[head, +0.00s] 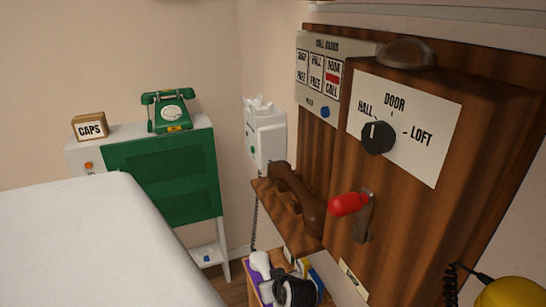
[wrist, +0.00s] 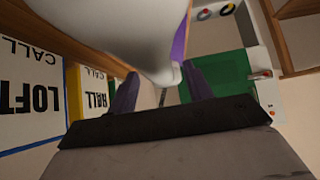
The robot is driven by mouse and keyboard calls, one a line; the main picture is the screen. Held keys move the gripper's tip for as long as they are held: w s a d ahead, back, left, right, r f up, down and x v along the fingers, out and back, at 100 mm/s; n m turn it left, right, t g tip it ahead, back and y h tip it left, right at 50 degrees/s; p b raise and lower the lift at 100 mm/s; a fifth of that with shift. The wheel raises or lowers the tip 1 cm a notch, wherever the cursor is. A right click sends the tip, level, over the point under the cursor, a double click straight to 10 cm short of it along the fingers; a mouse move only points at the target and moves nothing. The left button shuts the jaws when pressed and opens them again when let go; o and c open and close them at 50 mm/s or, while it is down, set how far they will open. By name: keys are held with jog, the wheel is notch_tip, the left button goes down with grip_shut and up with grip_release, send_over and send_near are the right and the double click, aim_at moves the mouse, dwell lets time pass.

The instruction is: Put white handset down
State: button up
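The white handset (head: 261,264) is low in the head view, over a purple-lined wooden tray (head: 250,284). Its pale, rounded body (wrist: 150,30) fills the upper middle of the wrist view, with a purple strip along its right side. My gripper (head: 282,272) is right beside the handset in the head view. In the wrist view my two fingers (wrist: 160,88) stand apart, one at each side of the handset's near end. I cannot tell whether they press on it. Whether the handset rests fully on the tray is hidden. The white wall phone (head: 267,138) has a dark cord hanging below it.
A wooden panel with a dial (head: 378,138), a red-handled lever (head: 348,204) and a brown handset (head: 297,198) on its ledge rises at the right. A green phone (head: 170,112) stands on a green and white cabinet (head: 165,170). A yellow object (head: 512,292) is at the lower right.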

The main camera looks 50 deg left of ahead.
jog(key=shift+r, duration=0.2)
jog(key=b+v, duration=0.1)
jog(key=v, duration=1.1)
